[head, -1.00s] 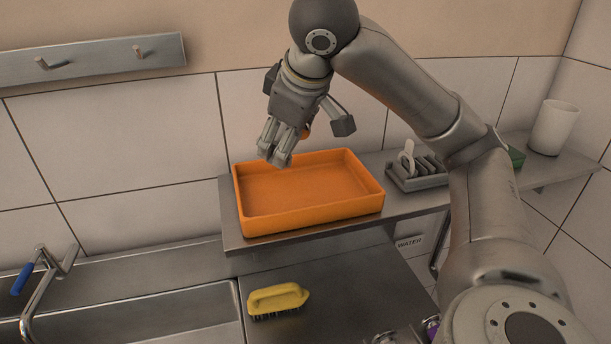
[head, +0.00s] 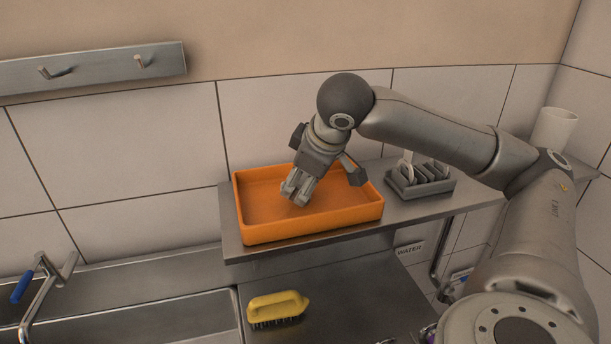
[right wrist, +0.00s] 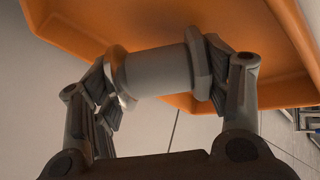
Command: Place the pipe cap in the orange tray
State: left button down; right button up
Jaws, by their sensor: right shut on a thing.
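The orange tray (head: 315,224) sits on the metal wall shelf in the head view. My right gripper (head: 298,192) points down at the tray's inside, its fingertips low over or within it; I cannot tell if they touch the floor. In the right wrist view it is shut on the pipe cap (right wrist: 153,71), a grey cylinder with a wider collar, held between the fingers. The tray's orange surface (right wrist: 130,22) fills the upper part of that view. My left gripper is not in view.
A grey rack (head: 420,184) stands right of the tray on the shelf (head: 300,243), and a white cup (head: 554,130) farther right. A yellow brush (head: 277,307) lies on the counter below, beside the sink (head: 165,325). A hook rail (head: 95,67) is on the wall.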

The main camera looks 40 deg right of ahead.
jog(key=shift+f, duration=0.15)
jog(key=o, duration=1.2)
jog(key=shift+c, duration=0.2)
jog(key=shift+s+a+r, duration=0.1)
jog(key=shift+r, duration=0.4)
jog(key=v, duration=1.1)
jog(key=shift+s+a, duration=0.1)
jog(key=shift+s, duration=0.05)
